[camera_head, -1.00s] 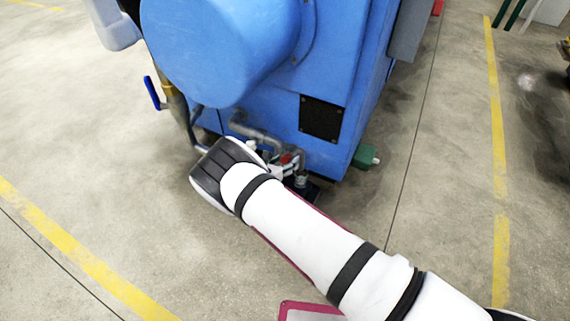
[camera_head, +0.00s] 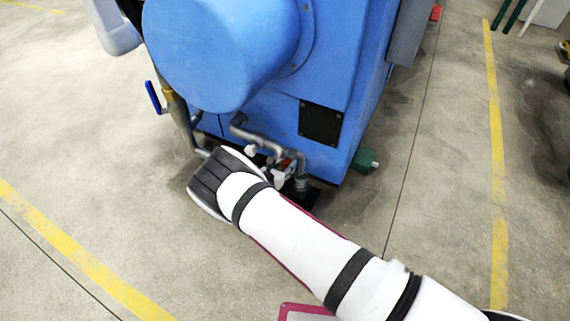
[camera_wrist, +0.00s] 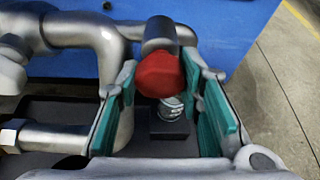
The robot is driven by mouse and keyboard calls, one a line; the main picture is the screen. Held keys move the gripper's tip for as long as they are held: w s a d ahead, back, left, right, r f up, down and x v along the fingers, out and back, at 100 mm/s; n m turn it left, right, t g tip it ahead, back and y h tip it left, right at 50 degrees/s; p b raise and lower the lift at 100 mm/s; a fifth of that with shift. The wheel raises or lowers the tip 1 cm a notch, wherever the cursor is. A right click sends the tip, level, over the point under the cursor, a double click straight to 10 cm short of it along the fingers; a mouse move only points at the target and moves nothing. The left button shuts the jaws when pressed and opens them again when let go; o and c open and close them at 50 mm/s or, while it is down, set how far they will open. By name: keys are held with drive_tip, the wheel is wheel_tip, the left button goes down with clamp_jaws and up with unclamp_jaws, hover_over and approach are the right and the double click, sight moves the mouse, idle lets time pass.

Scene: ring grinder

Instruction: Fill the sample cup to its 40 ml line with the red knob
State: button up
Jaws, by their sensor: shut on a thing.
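The red knob (camera_wrist: 160,74) sits at the end of a dark cylindrical fitting in the wrist view. My gripper (camera_wrist: 158,72) is shut on it, with the knob between the tips of the teal finger pads. A small shiny, clear or silvery cylinder (camera_wrist: 172,108), which looks like the sample cup, stands on a dark base just below and behind the knob. The knob hides its top, and I cannot read any line or level. In the head view a bit of red (camera_head: 287,164) shows by the pipes; my wrist hides the fingertips.
Grey pipes (camera_wrist: 75,30) crowd the left of my gripper, with a hex-ended pipe (camera_wrist: 40,137) lower down. The blue machine (camera_head: 260,140) rises behind. A green part (camera_head: 364,160) juts from its lower right corner.

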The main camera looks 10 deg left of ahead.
drive_tip(key=m+y+p, duration=0.1)
drive_tip(key=p, duration=0.2)
drive_tip(key=shift+r+m+t, duration=0.15)
drive_tip(key=shift+m+t, duration=0.15)
drive_tip(key=shift+m, duration=0.1)
drive_tip(key=shift+m+y+p, duration=0.6)
drive_tip(key=shift+m+p, duration=0.1)
drive_tip(key=shift+p, duration=0.6)
drive_tip(key=o, duration=1.2)
drive_tip(key=shift+c, duration=0.2)
drive_tip(key=v, duration=1.2)
drive_tip(key=shift+s+f, duration=0.15)
drive_tip(key=shift+f, duration=0.2)
